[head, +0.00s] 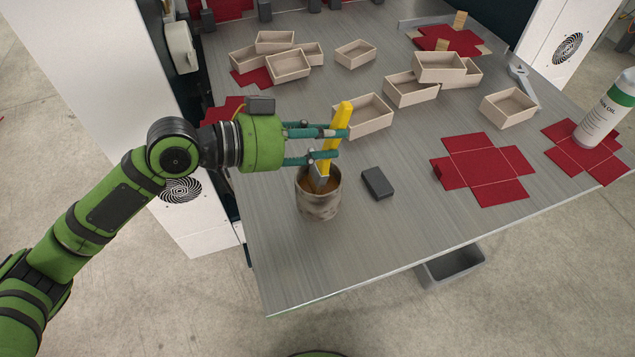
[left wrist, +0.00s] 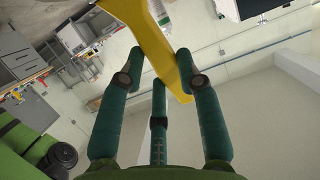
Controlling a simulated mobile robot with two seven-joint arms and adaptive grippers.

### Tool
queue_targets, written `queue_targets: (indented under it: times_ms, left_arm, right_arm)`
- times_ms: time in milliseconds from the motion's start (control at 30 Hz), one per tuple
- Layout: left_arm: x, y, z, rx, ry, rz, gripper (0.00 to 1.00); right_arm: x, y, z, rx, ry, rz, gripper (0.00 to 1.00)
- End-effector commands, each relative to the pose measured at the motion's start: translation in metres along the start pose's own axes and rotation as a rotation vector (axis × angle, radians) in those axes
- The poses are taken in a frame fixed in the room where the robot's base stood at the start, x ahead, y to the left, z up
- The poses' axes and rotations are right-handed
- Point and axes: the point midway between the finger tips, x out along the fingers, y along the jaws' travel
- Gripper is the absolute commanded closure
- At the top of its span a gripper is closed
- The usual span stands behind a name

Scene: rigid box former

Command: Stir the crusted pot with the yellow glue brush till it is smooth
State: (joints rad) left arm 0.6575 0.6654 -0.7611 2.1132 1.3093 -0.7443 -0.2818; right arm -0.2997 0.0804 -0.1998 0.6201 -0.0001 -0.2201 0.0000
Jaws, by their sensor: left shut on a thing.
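The yellow glue brush (head: 338,135) stands slightly tilted, with its lower end inside the crusted pot (head: 320,203). The pot is a stained grey-brown can with amber glue in it, upright near the front left of the table. My left gripper (head: 335,145) is shut on the brush handle above the pot's rim. In the left wrist view the yellow brush handle (left wrist: 158,50) passes between the green fingers. The brush's bristles are hidden in the pot. My right gripper is not in view.
A dark grey block (head: 378,183) lies just right of the pot. Several open beige boxes, such as one box (head: 366,116), stand behind. A flat red box blank (head: 482,170) and a white oil bottle (head: 605,112) are at the right. The table front is clear.

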Motion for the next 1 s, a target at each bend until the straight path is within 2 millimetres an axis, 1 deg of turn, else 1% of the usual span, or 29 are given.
queue_targets:
  times_ms: [33, 100, 1000]
  left_arm:
    - [-0.002, 0.000, -0.008, 0.002, 0.002, 0.000, 0.98]
    - [-0.004, 0.000, -0.014, 0.002, 0.002, 0.000, 0.98]
    - [-0.025, 0.000, -0.083, 0.001, 0.002, 0.000, 0.98]
  right_arm:
    - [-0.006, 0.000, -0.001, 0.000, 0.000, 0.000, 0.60]
    - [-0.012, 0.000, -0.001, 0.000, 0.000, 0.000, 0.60]
    - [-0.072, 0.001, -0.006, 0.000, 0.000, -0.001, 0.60]
